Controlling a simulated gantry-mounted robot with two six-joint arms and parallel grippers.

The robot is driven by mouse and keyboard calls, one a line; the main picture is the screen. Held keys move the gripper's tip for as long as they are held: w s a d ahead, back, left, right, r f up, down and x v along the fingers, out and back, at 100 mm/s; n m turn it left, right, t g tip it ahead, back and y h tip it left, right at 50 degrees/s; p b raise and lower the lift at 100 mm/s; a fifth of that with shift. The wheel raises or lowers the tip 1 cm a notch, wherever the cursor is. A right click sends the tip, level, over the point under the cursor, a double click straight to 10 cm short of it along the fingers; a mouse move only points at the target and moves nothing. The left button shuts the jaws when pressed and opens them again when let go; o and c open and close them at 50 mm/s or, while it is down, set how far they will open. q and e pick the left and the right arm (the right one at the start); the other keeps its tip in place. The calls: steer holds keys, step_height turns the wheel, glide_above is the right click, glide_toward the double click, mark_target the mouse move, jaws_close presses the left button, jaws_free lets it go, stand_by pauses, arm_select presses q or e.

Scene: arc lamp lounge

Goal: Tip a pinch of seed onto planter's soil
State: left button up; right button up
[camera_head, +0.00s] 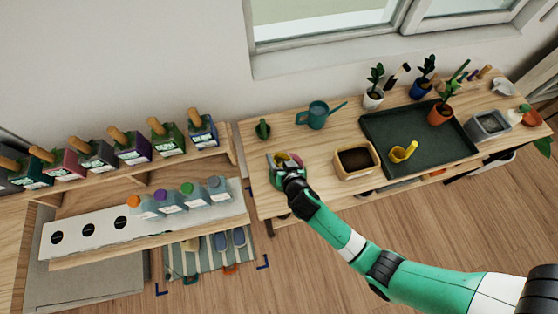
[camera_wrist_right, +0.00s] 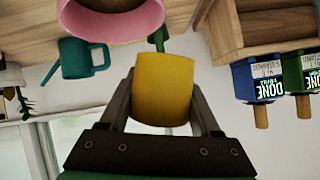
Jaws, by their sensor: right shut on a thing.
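My right gripper (camera_head: 285,168) is at the left part of the table, shut on a yellow piece (camera_wrist_right: 164,88) that sits between its two fingers in the wrist view. A pink-rimmed bowl or pot (camera_wrist_right: 110,22) is close beyond the yellow piece; whether they touch cannot be told. In the head view my gripper partly hides this spot. The planter (camera_head: 341,174), a light wooden box, stands right of my gripper with dark soil (camera_head: 357,159) in it. No seed can be made out. My left gripper is not in view.
A teal watering can (camera_head: 317,115) and a small green item (camera_head: 263,129) stand behind. Bottles (camera_head: 170,199) and boxes (camera_head: 130,148) fill the left shelves.

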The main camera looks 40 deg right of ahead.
steer(key=shift+r, duration=0.1)
steer(key=n+h+b, duration=0.1)
steer(key=h+b, duration=0.1)
steer(key=b, duration=0.2)
steer(key=shift+r+n+t, duration=0.15)
steer(key=shift+n+t, duration=0.15)
steer(key=shift+r+h, duration=0.2)
steer(key=shift+h, duration=0.1)
steer(key=shift+r+n, duration=0.2)
steer(key=shift+n, duration=0.1)
steer(key=shift+r, duration=0.1)
step_height(320, 180, up, 4)
steer(key=p, duration=0.3)
steer(key=shift+r, duration=0.1)
